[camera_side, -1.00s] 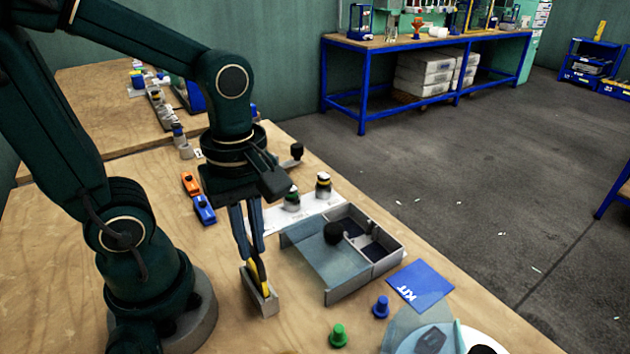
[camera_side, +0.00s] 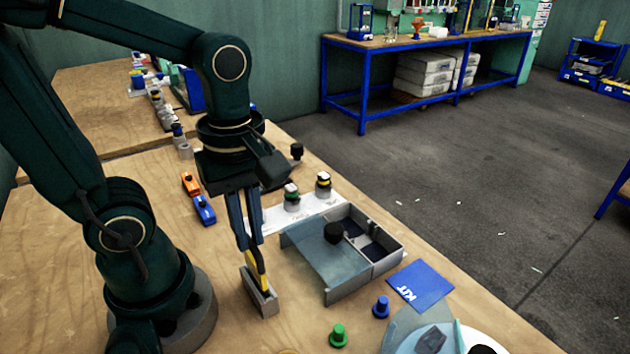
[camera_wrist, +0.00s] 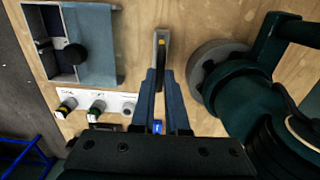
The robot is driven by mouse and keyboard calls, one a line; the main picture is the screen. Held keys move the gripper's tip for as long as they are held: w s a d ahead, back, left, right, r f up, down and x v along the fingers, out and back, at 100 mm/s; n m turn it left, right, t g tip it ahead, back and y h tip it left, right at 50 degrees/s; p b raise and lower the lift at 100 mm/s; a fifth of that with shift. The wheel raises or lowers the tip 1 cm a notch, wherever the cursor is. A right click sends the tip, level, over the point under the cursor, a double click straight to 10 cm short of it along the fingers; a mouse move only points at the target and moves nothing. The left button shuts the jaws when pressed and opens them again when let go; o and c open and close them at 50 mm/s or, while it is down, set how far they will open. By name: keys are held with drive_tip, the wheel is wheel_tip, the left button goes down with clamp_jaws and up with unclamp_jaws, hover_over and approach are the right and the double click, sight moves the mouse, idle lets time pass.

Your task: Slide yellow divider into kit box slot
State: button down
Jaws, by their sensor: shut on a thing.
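My gripper (camera_side: 254,247) points down over a small grey holder (camera_side: 262,297) on the wooden bench. It is shut on the yellow divider (camera_side: 261,271), whose lower part sits in or just over the holder. In the wrist view the yellow divider (camera_wrist: 161,43) shows only as a small patch at the grey holder (camera_wrist: 162,35), ahead of my gripper (camera_wrist: 164,75). The kit box (camera_side: 343,291) is a grey open tray to the right of the holder. It has compartments, a bluish translucent panel (camera_side: 322,258) on its left part and a black knob (camera_side: 333,233).
Orange (camera_side: 190,183) and blue (camera_side: 204,210) pieces lie left. Bare bench surrounds the holder.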

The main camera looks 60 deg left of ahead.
sight(250, 241)
drive_tip(key=shift+r, duration=0.1)
drive_tip(key=shift+r, duration=1.9)
drive_tip(key=shift+r+m, duration=0.1)
drive_tip(key=shift+m, duration=0.6)
drive_tip(key=w+r+m, duration=0.6)
drive_tip(key=w+m, duration=0.6)
drive_tip(key=w+f+m, duration=0.4)
drive_tip(key=w, duration=0.4)
drive_tip(key=shift+f+m, duration=0.15)
drive_tip(key=shift+m, duration=0.15)
